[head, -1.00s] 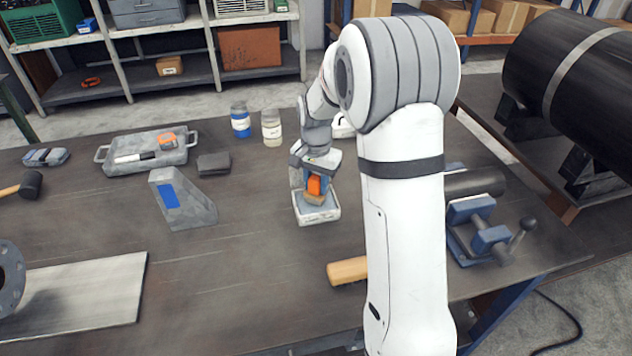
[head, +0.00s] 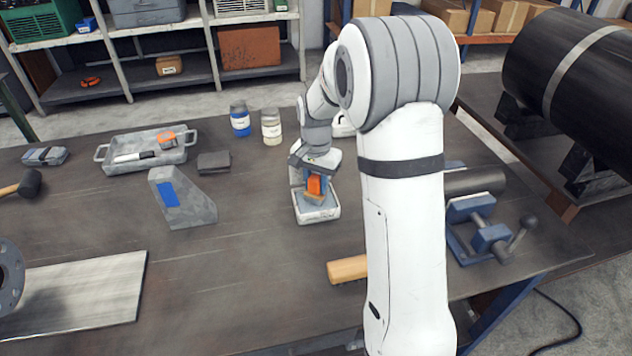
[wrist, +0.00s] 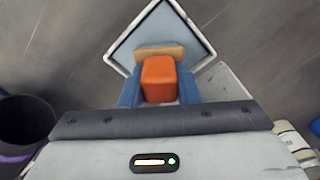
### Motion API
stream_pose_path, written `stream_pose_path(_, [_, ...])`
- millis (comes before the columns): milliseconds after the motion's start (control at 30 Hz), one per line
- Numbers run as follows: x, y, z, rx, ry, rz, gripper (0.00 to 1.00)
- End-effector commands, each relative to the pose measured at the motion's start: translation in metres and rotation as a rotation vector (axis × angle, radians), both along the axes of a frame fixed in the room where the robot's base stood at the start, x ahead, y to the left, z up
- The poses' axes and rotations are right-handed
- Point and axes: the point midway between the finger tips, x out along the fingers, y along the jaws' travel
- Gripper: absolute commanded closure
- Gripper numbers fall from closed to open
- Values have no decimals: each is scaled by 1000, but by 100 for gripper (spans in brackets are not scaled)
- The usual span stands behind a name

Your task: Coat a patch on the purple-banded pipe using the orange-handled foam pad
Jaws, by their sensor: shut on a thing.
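My gripper (head: 315,184) is shut on the orange handle (wrist: 159,80) of the foam pad, with a blue finger on each side. The tan foam (wrist: 160,51) points down at the white square tray (head: 319,217), which has a grey-blue inside. In the wrist view the foam overlaps the inside of this tray (wrist: 202,22); I cannot tell whether it touches the bottom. A dark round pipe with a purple band (wrist: 14,158) shows at the lower left of the wrist view. I make out no purple band in the head view, where my arm hides part of the table.
A blue vise (head: 480,225) holding a dark cylinder (head: 475,182) stands right of my arm. Two jars (head: 271,127) stand behind the tray. A grey wedge block (head: 184,200) and a wooden handle (head: 347,270) lie nearby. A large black pipe (head: 590,65) rests at the right.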

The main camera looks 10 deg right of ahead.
Motion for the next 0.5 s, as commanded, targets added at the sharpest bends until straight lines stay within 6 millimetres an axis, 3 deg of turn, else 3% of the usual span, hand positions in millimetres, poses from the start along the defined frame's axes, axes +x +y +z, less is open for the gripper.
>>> stream_pose_path(300, [-1,0,-1,0,4,0,90])
stream_pose_path(500, [-1,0,12,0,3,0,90])
